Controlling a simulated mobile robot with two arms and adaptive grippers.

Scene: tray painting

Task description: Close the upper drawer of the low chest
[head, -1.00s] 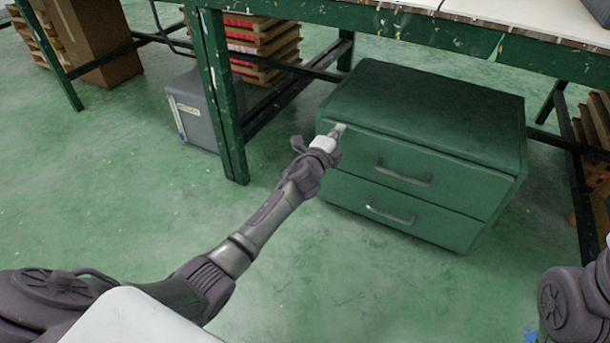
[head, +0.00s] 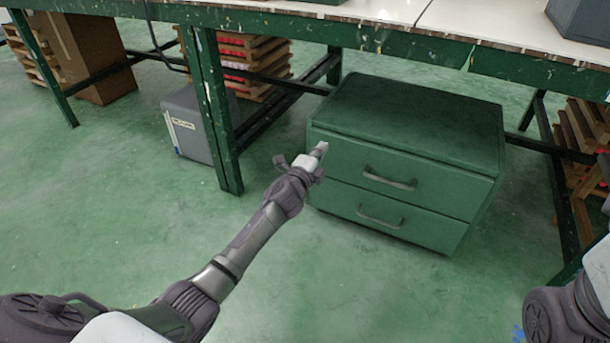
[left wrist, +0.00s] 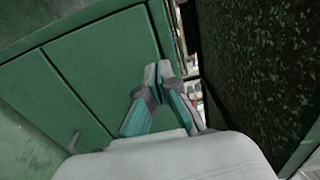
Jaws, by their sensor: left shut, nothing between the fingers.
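The low chest (head: 430,106) is dark green and stands on the floor under the table. Its upper drawer (head: 340,158) has a bar handle and looks about flush with the front; a small gap is too fine to tell. The lower drawer (head: 340,200) looks shut. My left gripper (head: 321,148) is shut and empty at the left end of the upper drawer's front; whether it touches is unclear. In the left wrist view its fingertips (left wrist: 163,72) are together near a green panel edge (left wrist: 110,50). My right gripper is out of view.
The green table leg (head: 218,120) and a grey box (head: 190,130) stand left of the chest. A table rail (head: 420,45) runs above it. Wooden pallets (head: 580,140) are at the right. The floor in front is clear.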

